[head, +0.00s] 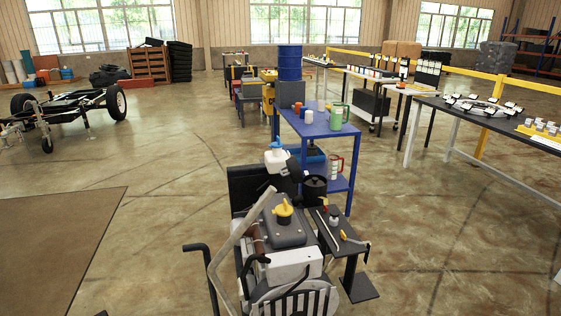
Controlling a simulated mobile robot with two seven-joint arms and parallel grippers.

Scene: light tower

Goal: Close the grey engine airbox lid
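The engine stands at the bottom centre of the head view. A dark grey housing (287,232) with a yellow cap (284,210) sits on top of it, with a light grey box (292,263) in front. Behind the housing is a round black canister (314,188). A dark flap-like part (294,168) stands tilted beside the canister. It may be the airbox lid standing open, but I cannot tell for certain at this size. Neither of my grippers shows in this view.
A small black side table (338,238) with tools adjoins the engine's right side. A blue cart (318,129) with cups and cans stands behind. A pale curved tube (236,240) and a black handle (200,252) flank the engine's left.

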